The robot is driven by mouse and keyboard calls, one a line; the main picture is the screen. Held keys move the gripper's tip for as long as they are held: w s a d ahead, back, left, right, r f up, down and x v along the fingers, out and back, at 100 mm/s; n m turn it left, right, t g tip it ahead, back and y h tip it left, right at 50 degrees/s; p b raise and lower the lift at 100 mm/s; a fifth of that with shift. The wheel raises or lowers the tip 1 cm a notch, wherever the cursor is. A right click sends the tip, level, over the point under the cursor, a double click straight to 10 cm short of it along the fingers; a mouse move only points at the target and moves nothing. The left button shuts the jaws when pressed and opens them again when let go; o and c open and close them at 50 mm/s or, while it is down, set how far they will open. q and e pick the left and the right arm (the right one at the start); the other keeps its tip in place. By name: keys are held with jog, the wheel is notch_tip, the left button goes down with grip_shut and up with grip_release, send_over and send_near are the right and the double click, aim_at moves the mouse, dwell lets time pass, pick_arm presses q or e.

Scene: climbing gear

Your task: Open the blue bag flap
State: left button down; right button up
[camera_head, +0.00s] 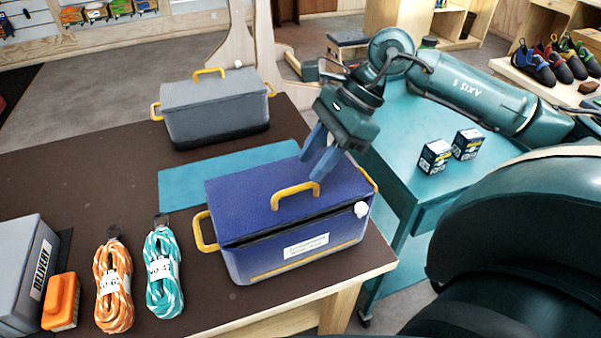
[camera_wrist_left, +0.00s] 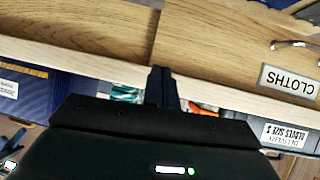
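The blue bag (camera_head: 290,250) stands on the brown table near its right end. Its blue flap (camera_head: 240,190) lies over the top, with a yellow handle (camera_head: 296,188) on it and a dark gap under its front edge. A white knob (camera_head: 361,209) sits at the front right corner. My right gripper (camera_head: 312,170) points down over the flap, just behind the handle's right end. Its two blue fingers are apart with nothing between them; I cannot tell if they touch the handle. My left gripper (camera_wrist_left: 162,72) shows only in the left wrist view, fingers together and empty.
A grey bag (camera_head: 215,112) stands behind, beyond a teal mat (camera_head: 185,188). Orange rope (camera_head: 113,285), teal rope (camera_head: 163,270) and a grey delivery box (camera_head: 20,270) are at left. Two small boxes (camera_head: 435,156) (camera_head: 467,143) stand on a teal table (camera_head: 400,125).

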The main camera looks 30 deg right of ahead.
aim_at(299, 186)
jog(key=shift+p+x, duration=0.3)
jog(key=shift+x, duration=2.5)
jog(key=shift+c, duration=0.3)
grip_shut()
